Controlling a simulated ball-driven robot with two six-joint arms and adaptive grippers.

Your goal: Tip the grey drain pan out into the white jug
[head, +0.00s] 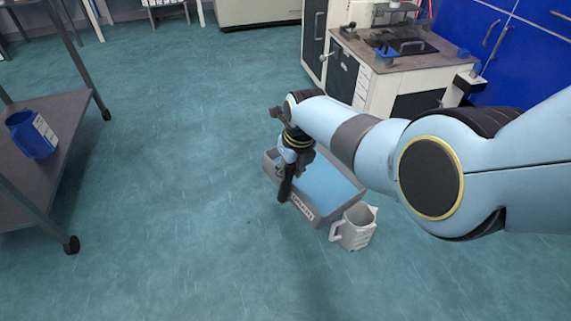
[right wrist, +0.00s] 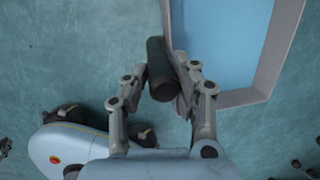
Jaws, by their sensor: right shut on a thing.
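The grey drain pan (head: 297,202) has a label on its near side and a flat light-blue inside. A white jug (head: 357,232) stands upright on the floor by the pan's near right corner, its handle to the left. My right gripper (head: 287,172) is at the pan's left end, shut on its dark handle. In the right wrist view, the fingers (right wrist: 158,88) close around the dark round handle, beside the pan's grey rim (right wrist: 281,45). The pan looks about level; I cannot tell if it touches the floor. My arm hides part of its far side. My left gripper is out of view.
A dark shelf cart (head: 62,150) with a blue jug (head: 32,135) stands at the left. A lab bench (head: 375,78) with a white front is behind the pan, with blue cabinets (head: 530,45) to its right. The teal floor (head: 180,220) is clear left of the pan.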

